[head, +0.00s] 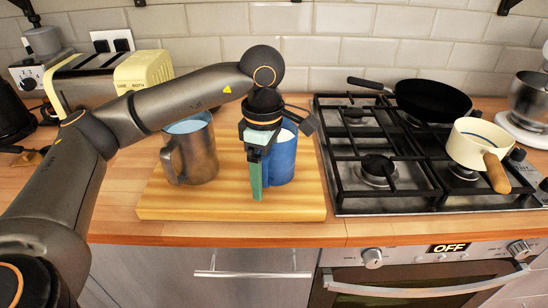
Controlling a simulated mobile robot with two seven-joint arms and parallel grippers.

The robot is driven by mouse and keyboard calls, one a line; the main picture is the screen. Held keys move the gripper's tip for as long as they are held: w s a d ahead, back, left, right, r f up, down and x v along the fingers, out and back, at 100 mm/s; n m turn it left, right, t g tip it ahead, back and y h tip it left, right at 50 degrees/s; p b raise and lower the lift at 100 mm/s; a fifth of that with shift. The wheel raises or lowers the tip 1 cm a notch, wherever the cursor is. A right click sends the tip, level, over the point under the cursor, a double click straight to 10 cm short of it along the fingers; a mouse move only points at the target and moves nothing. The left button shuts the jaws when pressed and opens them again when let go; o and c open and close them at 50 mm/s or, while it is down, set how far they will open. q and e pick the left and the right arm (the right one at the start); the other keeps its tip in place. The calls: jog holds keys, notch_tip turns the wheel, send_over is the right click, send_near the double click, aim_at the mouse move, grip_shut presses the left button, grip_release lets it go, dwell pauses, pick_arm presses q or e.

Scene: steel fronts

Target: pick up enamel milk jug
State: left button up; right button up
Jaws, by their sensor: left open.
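A blue jug with a pale inside (281,160), which looks like the enamel milk jug, stands upright on a wooden board (160,205). My left gripper (258,190) points down in front of the blue jug's left side and covers part of it. It is open, with greenish fingers, and nothing shows held in it. Whether a finger touches the jug, and where its handle is, I cannot tell. A brownish metal pitcher (197,155) with a handle on its left stands on the board to the left. My right gripper is out of view.
A gas hob (350,185) lies right of the board, with a black frying pan (432,100) and a cream saucepan (480,143). A cream toaster (105,75) stands behind my left arm. The board's front strip is clear.

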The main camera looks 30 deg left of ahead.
pick_arm(q)
jog(key=shift+c, duration=0.3)
grip_shut()
dwell(0.5)
